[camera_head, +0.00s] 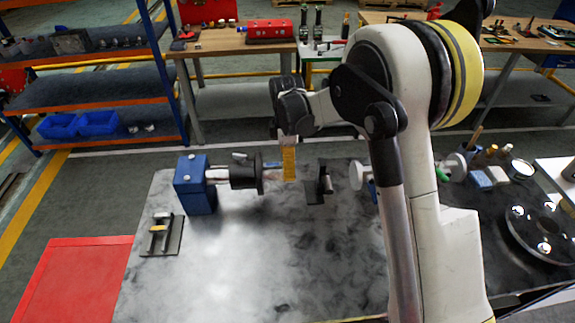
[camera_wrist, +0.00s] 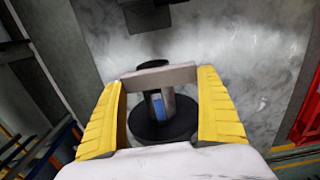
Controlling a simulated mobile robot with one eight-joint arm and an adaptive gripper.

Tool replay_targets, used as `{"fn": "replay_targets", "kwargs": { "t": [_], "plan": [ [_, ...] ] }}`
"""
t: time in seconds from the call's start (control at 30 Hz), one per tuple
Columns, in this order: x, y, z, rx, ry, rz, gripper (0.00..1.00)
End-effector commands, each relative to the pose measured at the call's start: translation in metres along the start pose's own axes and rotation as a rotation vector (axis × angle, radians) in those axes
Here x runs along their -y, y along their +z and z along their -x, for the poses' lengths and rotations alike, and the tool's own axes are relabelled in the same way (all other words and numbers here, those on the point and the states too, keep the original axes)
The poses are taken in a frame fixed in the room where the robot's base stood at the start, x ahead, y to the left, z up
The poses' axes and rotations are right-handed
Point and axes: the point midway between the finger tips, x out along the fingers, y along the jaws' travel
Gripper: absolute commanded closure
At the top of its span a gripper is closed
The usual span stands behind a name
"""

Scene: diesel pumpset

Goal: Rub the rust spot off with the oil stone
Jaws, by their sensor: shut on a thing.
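My gripper (camera_wrist: 160,80) has yellow ribbed fingers, closed on the two ends of a grey bar, the oil stone (camera_wrist: 156,76). In the head view my gripper (camera_head: 289,163) points down at the right end of a shaft assembly (camera_head: 243,172), which has a dark round flange and runs from a blue block (camera_head: 195,188). In the wrist view the stone crosses over a bright shaft (camera_wrist: 162,100) with a dark round disc (camera_wrist: 165,128) behind it. I cannot tell whether stone and shaft touch. I cannot make out the rust spot; the stone and fingers may hide it.
A dark bracket (camera_head: 319,188) stands just right of my gripper. A dark plate with a small holder (camera_head: 160,238) lies at the left of the grey table (camera_head: 230,270). The table front is clear. Bottles (camera_head: 490,156) and a round flanged part (camera_head: 545,235) are at right.

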Motion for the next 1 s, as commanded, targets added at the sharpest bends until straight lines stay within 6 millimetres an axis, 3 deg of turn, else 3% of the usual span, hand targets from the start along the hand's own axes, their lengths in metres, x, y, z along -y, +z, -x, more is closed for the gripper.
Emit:
{"fn": "replay_targets", "kwargs": {
  "t": [0.4, 0.8, 1.0],
  "plan": [
    [0.023, 0.000, -0.003, 0.000, -0.001, 0.000, 0.38],
    [0.001, 0.000, -0.001, 0.000, -0.001, 0.000, 0.39],
    [0.002, 0.000, -0.001, 0.000, 0.000, 0.000, 0.39]
  ]
}}
